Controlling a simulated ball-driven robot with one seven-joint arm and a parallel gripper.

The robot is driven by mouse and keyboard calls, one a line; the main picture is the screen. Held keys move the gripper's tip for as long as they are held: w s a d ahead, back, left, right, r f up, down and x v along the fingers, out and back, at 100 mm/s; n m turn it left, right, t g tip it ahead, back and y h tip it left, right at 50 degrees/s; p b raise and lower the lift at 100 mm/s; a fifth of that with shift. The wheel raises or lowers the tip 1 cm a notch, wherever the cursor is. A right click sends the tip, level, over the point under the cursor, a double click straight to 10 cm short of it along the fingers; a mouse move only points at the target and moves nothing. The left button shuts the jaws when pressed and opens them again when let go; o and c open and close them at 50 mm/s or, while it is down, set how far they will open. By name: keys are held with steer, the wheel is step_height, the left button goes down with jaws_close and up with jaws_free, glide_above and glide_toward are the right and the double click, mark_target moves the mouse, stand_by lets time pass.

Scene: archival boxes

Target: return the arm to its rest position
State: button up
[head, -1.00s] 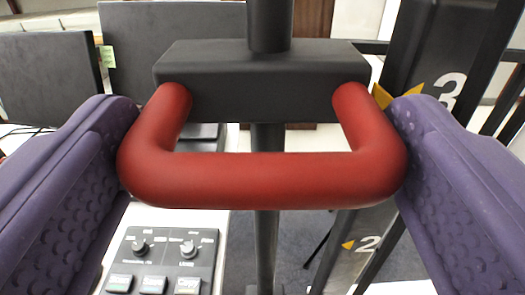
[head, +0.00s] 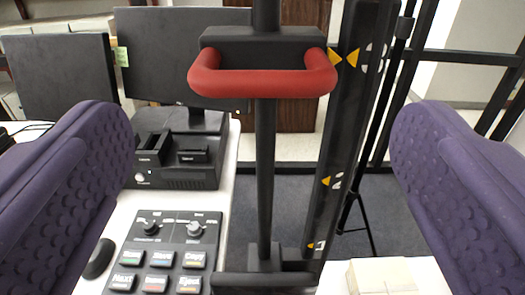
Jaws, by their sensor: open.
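My gripper (head: 258,165) shows as two purple padded fingers at the left and right edges of the head view. The fingers are wide apart with nothing between them. A red U-shaped handle (head: 265,84) on a black block (head: 265,42) sits ahead of the gripper, upper middle, apart from both fingers. The block is on a dark vertical rod (head: 265,180). A black post (head: 345,130) with yellow arrow marks and white numbers, 1 and 2 readable, stands just right of the rod.
A control panel (head: 165,250) with knobs and labelled buttons lies on a white table (head: 222,190) at lower left. Two dark monitors (head: 185,55) and a black device (head: 178,150) stand behind. A pale box (head: 382,277) is at lower right. Black rails (head: 465,57) stand at right.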

steer(key=shift+w, duration=0.1)
steer(key=w+a+r+m+g+h+b, duration=0.1)
steer(key=w+a+r+h+b, duration=0.15)
steer(key=r, duration=0.75)
steer(key=w+a+r+h+b, duration=0.1)
steer(key=a+r+h+b, duration=0.2)
steer(key=r, duration=0.7)
steer(key=s+a+r+g+y+b, duration=0.1)
steer(key=s+a+r+y, duration=0.4)
steer(key=s+a+r, duration=0.6)
steer(key=shift+a+n+g, duration=0.3)
steer(key=shift+a, duration=0.2)
steer(key=shift+f+b, duration=0.15)
steer(key=shift+b, duration=0.15)
